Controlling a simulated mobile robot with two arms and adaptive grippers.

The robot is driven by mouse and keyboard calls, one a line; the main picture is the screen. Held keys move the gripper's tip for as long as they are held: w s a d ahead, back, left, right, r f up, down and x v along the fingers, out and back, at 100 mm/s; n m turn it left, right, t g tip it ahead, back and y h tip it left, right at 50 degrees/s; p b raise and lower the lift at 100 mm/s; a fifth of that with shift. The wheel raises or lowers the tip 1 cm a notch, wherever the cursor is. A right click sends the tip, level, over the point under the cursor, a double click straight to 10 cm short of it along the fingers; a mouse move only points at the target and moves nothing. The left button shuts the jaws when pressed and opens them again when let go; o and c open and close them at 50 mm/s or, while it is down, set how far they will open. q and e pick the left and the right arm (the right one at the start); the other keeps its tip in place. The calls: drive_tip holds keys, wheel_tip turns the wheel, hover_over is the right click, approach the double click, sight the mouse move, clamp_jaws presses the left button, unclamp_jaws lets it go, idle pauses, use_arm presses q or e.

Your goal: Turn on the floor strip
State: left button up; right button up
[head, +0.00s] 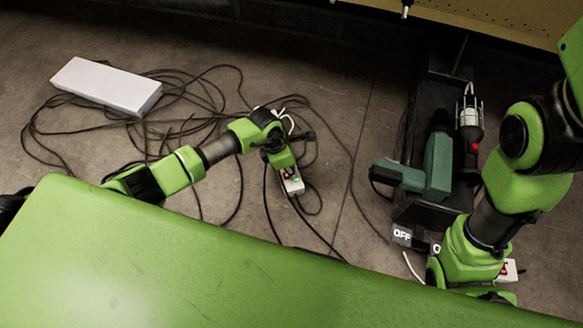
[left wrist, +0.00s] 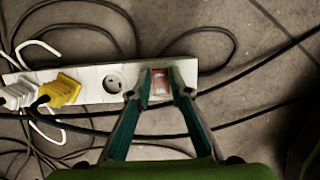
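The white floor strip (left wrist: 95,82) lies on the floor in the left wrist view, with a white plug (left wrist: 20,92) and a yellow plug (left wrist: 62,90) in its left sockets and an empty socket beside them. Its red rocker switch (left wrist: 160,84) is at the right end; I cannot tell whether it is lit. My left gripper (left wrist: 164,74) is slightly open, its two fingertips on either side of the switch; contact is unclear. In the head view, part of the strip (head: 293,185) shows below my left gripper (head: 283,168). My right gripper is hidden at the lower right.
Black cables (head: 185,115) lie tangled across the floor. A white box (head: 107,87) sits at the upper left. A green surface (head: 200,260) fills the foreground.

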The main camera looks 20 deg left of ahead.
use_arm(q)
drive_tip(key=shift+o, duration=0.9)
drive_tip(key=shift+r, duration=0.1)
drive_tip(key=v, duration=1.1)
drive_tip(key=shift+a+r, duration=0.15)
drive_tip(key=shift+r, duration=0.2)
drive_tip(key=shift+s, duration=0.1)
